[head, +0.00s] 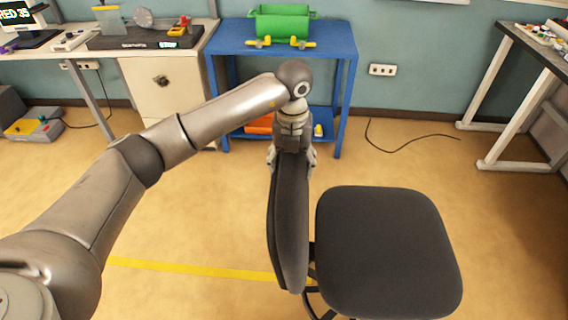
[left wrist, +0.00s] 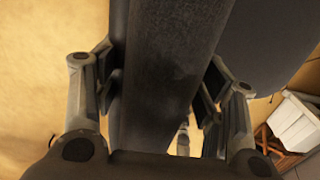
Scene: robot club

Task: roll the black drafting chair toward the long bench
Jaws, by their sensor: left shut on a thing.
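The black drafting chair stands in front of me in the head view, its seat (head: 385,250) to the right and its upright backrest (head: 287,225) edge-on to the left. My left gripper (head: 292,160) is shut on the top of the backrest. In the left wrist view its fingers (left wrist: 160,98) lie on both sides of the dark backrest (left wrist: 172,60). The chair's base is mostly hidden under the seat. A dark-topped bench (head: 541,50) with white legs stands at the right; a grey-topped bench (head: 178,49) stands at the back left. My right gripper is not in view.
A blue cart (head: 340,75) with a green bin (head: 282,24) stands against the back wall. A black cable (head: 410,148) lies on the floor behind the chair. The floor between chair and right bench is otherwise clear. A yellow line (head: 190,268) crosses the floor.

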